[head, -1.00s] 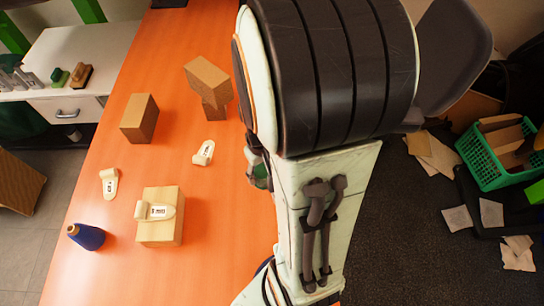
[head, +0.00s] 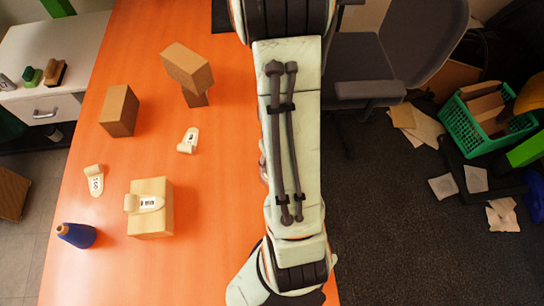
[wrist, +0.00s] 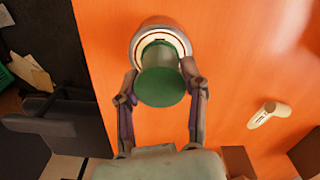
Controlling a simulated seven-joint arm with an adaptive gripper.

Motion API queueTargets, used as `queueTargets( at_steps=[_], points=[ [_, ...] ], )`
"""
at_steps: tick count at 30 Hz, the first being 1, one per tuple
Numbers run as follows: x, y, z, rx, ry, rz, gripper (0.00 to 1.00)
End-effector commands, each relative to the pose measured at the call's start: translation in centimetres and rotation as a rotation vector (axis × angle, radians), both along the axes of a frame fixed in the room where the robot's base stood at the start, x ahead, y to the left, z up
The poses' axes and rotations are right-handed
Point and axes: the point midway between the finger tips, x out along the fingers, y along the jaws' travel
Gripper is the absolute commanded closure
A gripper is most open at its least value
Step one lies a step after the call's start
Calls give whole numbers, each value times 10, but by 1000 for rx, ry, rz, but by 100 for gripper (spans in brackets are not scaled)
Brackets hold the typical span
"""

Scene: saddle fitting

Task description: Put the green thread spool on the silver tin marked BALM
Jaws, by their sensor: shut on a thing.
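In the wrist view the green thread spool (wrist: 160,88) is between the two fingers of my gripper (wrist: 160,72), which is shut on it. Its round green end faces the camera. Right behind it is a round silver tin (wrist: 182,37) with a pale top and a dark ring, partly covered by the spool. The spool lines up roughly with the tin's middle; I cannot tell whether they touch. No BALM marking can be read. In the head view my arm hides the gripper and the spool.
The orange table (head: 215,245) holds a wooden block (head: 158,222) with a cream label piece on it, a blue cone spool (head: 77,235), brown blocks (head: 120,110) and more cream pieces (head: 188,140). A grey chair (wrist: 60,125) stands beside the table.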

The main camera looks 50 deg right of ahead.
Motion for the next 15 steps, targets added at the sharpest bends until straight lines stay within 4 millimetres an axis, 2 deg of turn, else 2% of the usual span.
queueTargets(
  at_steps=[6,7,9,15],
  points=[
    [0,0,-3,0,1,0,93],
    [0,0,-3,0,0,0,48],
    [0,0,-3,0,0,0,31],
    [0,0,-2,0,0,0,31]
  ],
)
